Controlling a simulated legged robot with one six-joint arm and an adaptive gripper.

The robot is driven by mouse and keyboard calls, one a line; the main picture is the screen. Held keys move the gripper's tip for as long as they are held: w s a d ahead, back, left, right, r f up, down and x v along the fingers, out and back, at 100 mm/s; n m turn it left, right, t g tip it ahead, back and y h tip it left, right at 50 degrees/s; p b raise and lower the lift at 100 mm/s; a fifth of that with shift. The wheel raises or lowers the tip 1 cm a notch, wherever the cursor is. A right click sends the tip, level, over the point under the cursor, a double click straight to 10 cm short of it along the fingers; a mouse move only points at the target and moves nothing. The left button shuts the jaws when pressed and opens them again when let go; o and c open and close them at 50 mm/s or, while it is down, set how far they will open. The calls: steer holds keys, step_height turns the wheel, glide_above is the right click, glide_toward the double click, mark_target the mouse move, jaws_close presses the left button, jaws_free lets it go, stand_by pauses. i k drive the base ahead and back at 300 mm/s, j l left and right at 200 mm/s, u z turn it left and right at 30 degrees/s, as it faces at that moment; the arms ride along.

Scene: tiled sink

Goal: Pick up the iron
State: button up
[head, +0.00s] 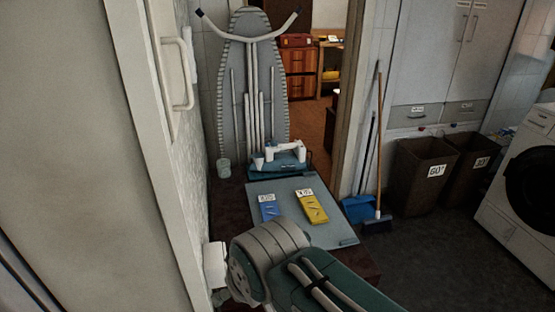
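The iron (286,157) appears as a small appliance with a white handle and a teal-blue lower part. It rests toward the far end of a low dark brown surface (232,195), in front of the ironing board. It looks free, with nothing gripping it. A large grey and teal arm part of mine with hoses fills the bottom centre, well nearer than the iron. My gripper's fingers do not show in this view, so I cannot see what they hold.
A grey-blue mat (335,236) bears a blue packet (269,211) and a yellow packet (313,209). An ironing board (229,75) stands upright behind. A broom (378,185), a blue dustpan (356,210), brown bins (415,185) and a white washer (515,205) stand right. Floor before the bins is clear.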

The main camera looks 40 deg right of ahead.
mark_target(295, 161)
steer(key=k+l, duration=0.2)
steer(key=k, duration=0.2)
steer(key=k+l, duration=0.2)
steer(key=l, duration=0.25)
steer(key=k+l, duration=0.25)
steer(key=l, duration=0.15)
steer(key=k+l, duration=0.2)
steer(key=l, duration=0.25)
steer(key=k+l, duration=0.25)
steer(key=l, duration=0.2)
steer(key=i+l, duration=0.1)
steer(key=l, duration=0.45)
steer(key=i+l+u, duration=0.1)
steer(key=l, duration=0.45)
steer(key=i+l, duration=0.15)
steer(key=l, duration=0.4)
steer(key=i+l, duration=0.1)
steer(key=l, duration=0.4)
steer(key=i+l, duration=0.45)
steer(key=i, duration=0.2)
steer(key=i+l+u, duration=0.15)
steer(key=i+l, duration=0.3)
steer(key=i, duration=1.2)
